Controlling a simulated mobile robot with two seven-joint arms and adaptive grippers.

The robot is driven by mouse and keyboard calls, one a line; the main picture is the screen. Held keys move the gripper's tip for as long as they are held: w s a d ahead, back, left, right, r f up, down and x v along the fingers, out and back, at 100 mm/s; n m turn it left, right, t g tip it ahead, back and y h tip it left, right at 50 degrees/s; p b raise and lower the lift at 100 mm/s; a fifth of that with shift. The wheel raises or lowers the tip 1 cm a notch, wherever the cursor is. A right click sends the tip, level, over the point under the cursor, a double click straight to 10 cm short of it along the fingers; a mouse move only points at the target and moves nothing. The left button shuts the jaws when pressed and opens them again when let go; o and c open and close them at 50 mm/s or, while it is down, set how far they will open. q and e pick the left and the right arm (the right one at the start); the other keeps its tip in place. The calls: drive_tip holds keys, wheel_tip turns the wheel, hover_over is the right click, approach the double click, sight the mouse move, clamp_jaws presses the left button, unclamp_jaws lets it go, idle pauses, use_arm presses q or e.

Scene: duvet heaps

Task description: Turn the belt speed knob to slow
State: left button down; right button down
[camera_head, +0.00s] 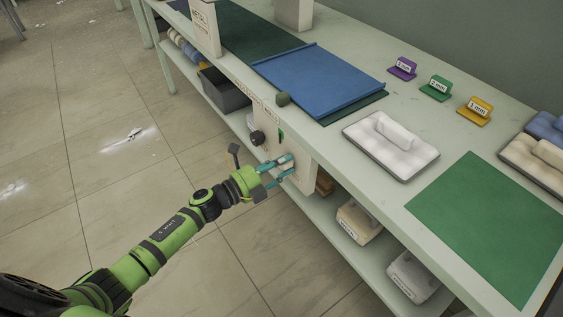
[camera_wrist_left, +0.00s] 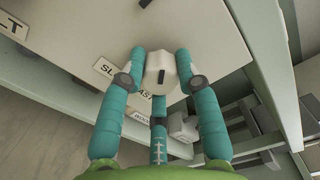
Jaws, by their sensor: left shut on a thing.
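The belt speed knob (camera_wrist_left: 160,78) is a pale cream knob with a dark pointer mark, on the light front panel (camera_wrist_left: 88,40). My left gripper (camera_head: 282,170) is at this panel below the bench's front edge. In the left wrist view its teal fingers are shut on the knob, one on each side. Labels around the knob, reading like SLOW (camera_wrist_left: 104,67) and FAST, are partly covered by the fingers. The dark pointer points roughly down in that view; which label it matches I cannot tell. My right gripper is not in view.
Blocks sit on the lower shelf. The floor at left is open.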

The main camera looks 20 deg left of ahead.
use_arm(q)
drive_tip(key=shift+w+a+r+n, duration=0.25)
drive_tip(key=shift+r+n, duration=0.1)
drive_tip(key=shift+n, duration=0.15)
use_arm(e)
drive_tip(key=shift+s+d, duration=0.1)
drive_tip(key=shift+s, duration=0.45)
use_arm(q)
drive_tip(key=c, duration=0.9)
unclamp_jaws()
drive_tip(key=shift+f, duration=0.2)
drive_tip(key=shift+s+d, duration=0.1)
drive_tip(key=shift+s, duration=0.1)
drive_tip(key=v, duration=1.2)
